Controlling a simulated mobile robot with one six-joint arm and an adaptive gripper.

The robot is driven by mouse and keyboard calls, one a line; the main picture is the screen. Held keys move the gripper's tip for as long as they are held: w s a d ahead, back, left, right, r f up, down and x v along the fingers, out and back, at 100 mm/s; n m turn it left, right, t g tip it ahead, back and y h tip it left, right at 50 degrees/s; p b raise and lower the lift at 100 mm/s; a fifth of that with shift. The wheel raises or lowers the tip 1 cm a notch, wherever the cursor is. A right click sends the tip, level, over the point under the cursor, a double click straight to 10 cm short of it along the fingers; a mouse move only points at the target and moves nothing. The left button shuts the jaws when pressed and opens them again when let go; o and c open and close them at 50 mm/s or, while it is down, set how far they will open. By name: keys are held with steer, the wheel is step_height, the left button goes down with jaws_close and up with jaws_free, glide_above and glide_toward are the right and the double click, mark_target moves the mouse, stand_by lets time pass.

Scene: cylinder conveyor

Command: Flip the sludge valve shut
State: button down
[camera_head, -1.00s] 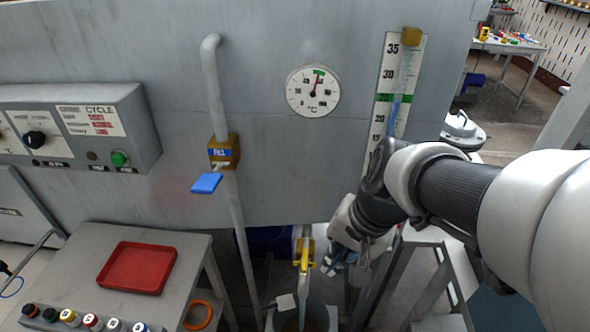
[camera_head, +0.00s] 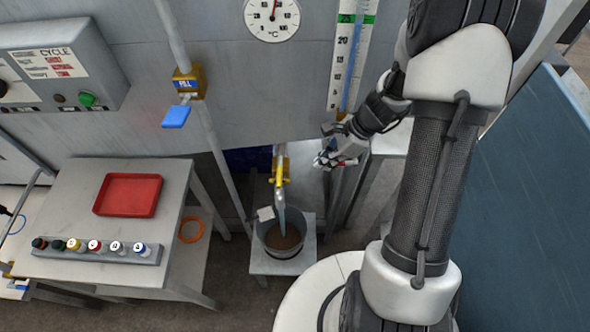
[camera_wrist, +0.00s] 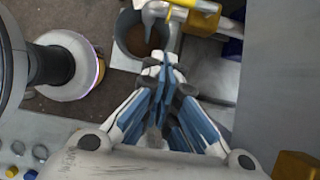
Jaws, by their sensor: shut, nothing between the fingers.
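The sludge valve is on the drain spout under the tank, with a yellow handle (camera_head: 281,170) that looks lined up with the spout in the head view. In the wrist view the yellow handle (camera_wrist: 198,5) and brass body (camera_wrist: 203,24) are at the top. A grey bucket (camera_head: 265,252) with brown contents stands under the spout (camera_head: 281,200). My gripper (camera_head: 326,160) is right of the valve, apart from it. In the wrist view my gripper's blue-padded fingers (camera_wrist: 164,72) are together and empty, pointing toward the spout and bucket (camera_wrist: 122,44).
A fill valve with a blue handle (camera_head: 176,116) is on a pipe at upper left. A side table (camera_head: 75,185) holds a red tray (camera_head: 128,195) and a rack of bottles (camera_head: 97,251). The bucket is on a low stand (camera_head: 268,268). Tank legs stand near my gripper.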

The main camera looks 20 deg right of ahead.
mark_target(280, 173)
steer(key=shift+a+f, duration=0.1)
steer(key=w+a+f+b, duration=0.2)
steer(key=a+f+b, duration=0.2)
steer(key=a+f, duration=0.4)
steer(key=shift+w+b, duration=0.25)
steer(key=shift+b, duration=0.05)
